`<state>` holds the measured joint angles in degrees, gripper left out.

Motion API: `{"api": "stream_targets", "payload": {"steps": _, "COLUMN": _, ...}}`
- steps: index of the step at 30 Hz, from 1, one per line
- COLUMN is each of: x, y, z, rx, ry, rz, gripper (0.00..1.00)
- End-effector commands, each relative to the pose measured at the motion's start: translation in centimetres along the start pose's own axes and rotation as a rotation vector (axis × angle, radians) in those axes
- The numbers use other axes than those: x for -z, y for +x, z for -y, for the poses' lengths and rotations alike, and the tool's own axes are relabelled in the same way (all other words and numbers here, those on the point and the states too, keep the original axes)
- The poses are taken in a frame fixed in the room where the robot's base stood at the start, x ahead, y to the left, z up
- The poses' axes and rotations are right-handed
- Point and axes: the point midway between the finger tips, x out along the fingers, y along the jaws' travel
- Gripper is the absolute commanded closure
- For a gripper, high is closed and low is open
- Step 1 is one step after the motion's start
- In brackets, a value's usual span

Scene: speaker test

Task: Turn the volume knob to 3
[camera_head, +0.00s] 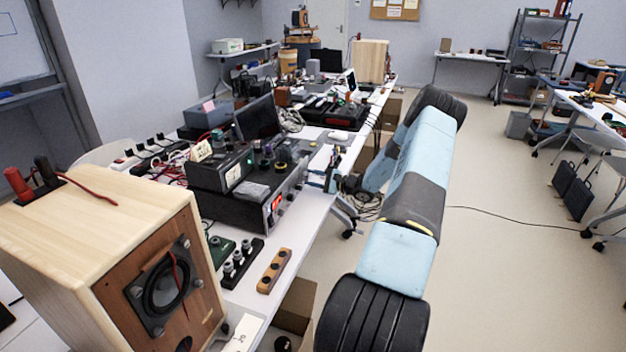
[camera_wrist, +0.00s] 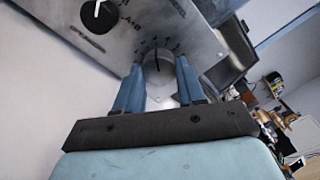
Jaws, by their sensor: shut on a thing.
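The volume knob (camera_wrist: 158,66) is a grey round knob on a metal front panel (camera_wrist: 172,22), with small scale marks around it. A dark pointer line on it points roughly up in the wrist view; the numbers are too small to read. My gripper (camera_wrist: 159,72) has its two blue fingers on either side of this knob and is shut on it. In the head view my gripper (camera_head: 332,178) is at the front of the black amplifier (camera_head: 248,208) on the bench; the knob cannot be made out there.
A black selector knob (camera_wrist: 98,15) marked A and B is on the same panel. A wooden speaker (camera_head: 75,235) stands at the near left. A red-lit display (camera_head: 276,203) and a wooden block with holes (camera_head: 274,271) are nearby. Open floor (camera_head: 490,255) lies to the right.

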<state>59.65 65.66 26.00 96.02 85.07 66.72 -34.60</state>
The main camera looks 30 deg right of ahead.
Motion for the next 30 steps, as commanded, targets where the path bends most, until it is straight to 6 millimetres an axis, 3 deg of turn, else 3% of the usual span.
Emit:
{"api": "stream_targets", "payload": {"steps": 16, "x": 0.27, "y": -0.26, "z": -0.28, "rx": -0.003, "ry": 0.029, "rz": -0.008, "gripper": 0.91}}
{"api": "stream_targets", "payload": {"steps": 17, "x": 0.28, "y": -0.26, "z": -0.29, "rx": -0.003, "ry": 0.029, "rz": -0.008, "gripper": 0.59}}
{"api": "stream_targets", "payload": {"steps": 24, "x": 0.13, "y": -0.14, "z": -0.19, "rx": -0.002, "ry": 0.028, "rz": -0.004, "gripper": 0.36}}
{"api": "stream_targets", "payload": {"steps": 30, "x": 0.06, "y": -0.07, "z": -0.13, "rx": -0.001, "ry": 0.027, "rz": -0.002, "gripper": 0.36}}
